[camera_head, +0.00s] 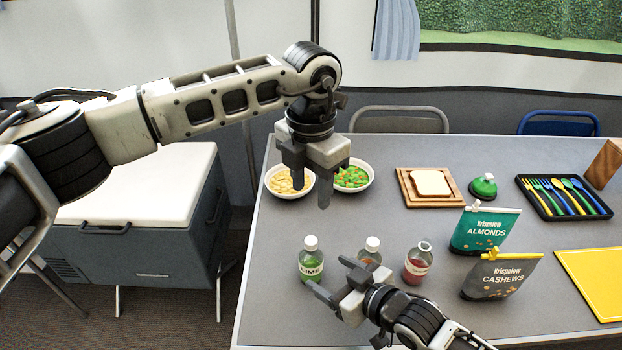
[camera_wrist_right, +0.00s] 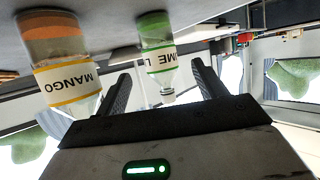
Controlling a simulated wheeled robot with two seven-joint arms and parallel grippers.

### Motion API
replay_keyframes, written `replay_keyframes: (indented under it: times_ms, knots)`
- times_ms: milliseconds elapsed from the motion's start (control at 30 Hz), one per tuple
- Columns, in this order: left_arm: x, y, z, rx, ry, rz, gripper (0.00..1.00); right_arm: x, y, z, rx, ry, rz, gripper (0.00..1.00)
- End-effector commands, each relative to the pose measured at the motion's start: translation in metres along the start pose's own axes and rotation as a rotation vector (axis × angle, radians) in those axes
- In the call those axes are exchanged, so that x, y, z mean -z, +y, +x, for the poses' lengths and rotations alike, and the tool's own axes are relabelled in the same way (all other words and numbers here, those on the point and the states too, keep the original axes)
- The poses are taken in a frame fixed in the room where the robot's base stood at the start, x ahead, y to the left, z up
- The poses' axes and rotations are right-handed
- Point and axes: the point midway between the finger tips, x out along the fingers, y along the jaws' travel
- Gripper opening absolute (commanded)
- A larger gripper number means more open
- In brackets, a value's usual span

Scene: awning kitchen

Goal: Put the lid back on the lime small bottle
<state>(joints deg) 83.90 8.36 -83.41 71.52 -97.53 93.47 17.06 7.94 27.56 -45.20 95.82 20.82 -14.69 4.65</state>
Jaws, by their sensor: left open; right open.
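The lime bottle (camera_head: 311,265), small with green contents and a LIME label, stands upright near the table's left edge. My left gripper (camera_head: 311,192) is open above the table, pointing down in front of the bowls. I cannot make out a separate loose lid.
A mango bottle (camera_wrist_right: 65,75) stands right of the lime one, partly behind my right gripper in the head view. A red bottle (camera_head: 416,265) and nut bags (camera_head: 485,229) stand farther right. Two food bowls (camera_head: 352,187), a bread board (camera_head: 407,187) and a cutlery tray (camera_head: 530,202) lie behind.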

Motion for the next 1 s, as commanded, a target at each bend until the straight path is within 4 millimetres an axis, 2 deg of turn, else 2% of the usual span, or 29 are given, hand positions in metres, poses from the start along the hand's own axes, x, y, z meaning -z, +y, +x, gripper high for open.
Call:
replay_keyframes:
  times_ms: [33, 200, 400, 567, 1000]
  knots:
    - [0.0, 0.0, -0.002, 0.0, 0.0, 0.0, 0.45, -0.001, 0.0, -0.015, 0.001, -0.003, -0.002, 0.7]
    - [0.0, 0.0, -0.003, 0.0, 0.0, 0.0, 0.45, -0.001, 0.0, -0.052, 0.0, -0.003, -0.001, 0.7]
    - [0.0, 0.0, -0.003, 0.0, 0.0, 0.0, 0.45, -0.001, 0.0, -0.079, 0.0, -0.001, -0.001, 0.7]
    - [0.0, 0.0, -0.003, 0.0, 0.0, 0.0, 0.45, 0.0, 0.0, -0.086, 0.0, 0.0, -0.001, 0.7]
    - [0.0, 0.0, -0.003, 0.0, 0.0, 0.0, 0.45, 0.0, 0.0, -0.086, 0.0, 0.001, 0.0, 0.7]
